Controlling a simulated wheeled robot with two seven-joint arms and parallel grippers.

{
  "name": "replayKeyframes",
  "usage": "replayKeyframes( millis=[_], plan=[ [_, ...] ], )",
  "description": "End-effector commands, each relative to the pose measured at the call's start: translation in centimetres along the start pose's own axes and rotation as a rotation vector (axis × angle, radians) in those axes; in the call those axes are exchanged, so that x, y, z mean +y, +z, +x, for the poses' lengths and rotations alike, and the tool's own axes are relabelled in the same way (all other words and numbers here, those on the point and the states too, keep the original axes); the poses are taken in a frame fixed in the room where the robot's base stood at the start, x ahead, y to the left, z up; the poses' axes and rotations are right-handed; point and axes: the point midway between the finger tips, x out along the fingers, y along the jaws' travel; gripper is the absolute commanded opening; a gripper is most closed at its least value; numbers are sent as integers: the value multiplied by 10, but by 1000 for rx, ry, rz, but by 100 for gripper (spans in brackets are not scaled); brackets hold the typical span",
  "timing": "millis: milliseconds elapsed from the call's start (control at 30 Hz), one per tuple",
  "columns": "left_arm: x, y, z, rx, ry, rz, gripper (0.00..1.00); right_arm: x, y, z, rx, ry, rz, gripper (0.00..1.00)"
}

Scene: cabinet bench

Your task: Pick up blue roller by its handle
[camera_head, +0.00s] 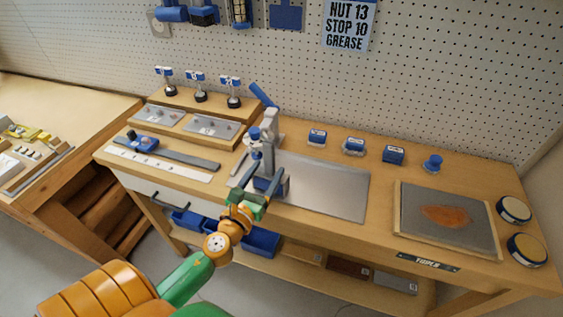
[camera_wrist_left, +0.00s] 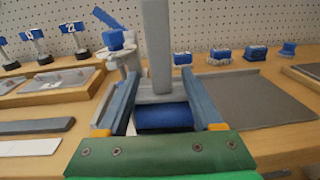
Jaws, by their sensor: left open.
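A blue cylinder (camera_wrist_left: 163,116), which looks like the blue roller, lies between the fingers of my left gripper (camera_wrist_left: 160,86) in the left wrist view. In the head view a patch of its blue (camera_head: 264,185) shows at the gripper. My left gripper (camera_head: 262,177) is open, with one finger on each side of the blue cylinder. I cannot tell whether either finger touches it. A grey upright column (camera_wrist_left: 157,45) stands just beyond it. Which part is the roller's handle is hard to tell. My right gripper is in neither view.
The grey press (camera_head: 270,130) with a blue lever stands beside the gripper. A metal plate (camera_head: 335,188) lies to its right. Several blue blocks (camera_head: 393,155) and a blue spool (camera_head: 433,162) stand farther back. A tray with an orange patch (camera_head: 405,225) is at right.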

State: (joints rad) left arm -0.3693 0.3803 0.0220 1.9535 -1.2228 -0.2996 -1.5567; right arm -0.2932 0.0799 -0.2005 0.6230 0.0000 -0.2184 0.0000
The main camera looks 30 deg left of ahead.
Motion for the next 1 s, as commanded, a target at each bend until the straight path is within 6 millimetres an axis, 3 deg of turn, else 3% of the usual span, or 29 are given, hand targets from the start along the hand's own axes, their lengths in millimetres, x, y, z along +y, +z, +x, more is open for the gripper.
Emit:
replayKeyframes(
  millis=[400,633,667,900,1000],
  plan=[
    [-1,-1,66,-2,1,1,68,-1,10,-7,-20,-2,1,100],
    [-1,-2,70,0,-1,1,68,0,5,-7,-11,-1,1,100],
    [-1,-2,70,0,-1,0,65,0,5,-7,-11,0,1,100],
    [-1,-2,70,0,0,0,0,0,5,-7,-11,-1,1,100],
    [-1,-2,70,0,0,0,0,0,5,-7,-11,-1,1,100]
  ],
)
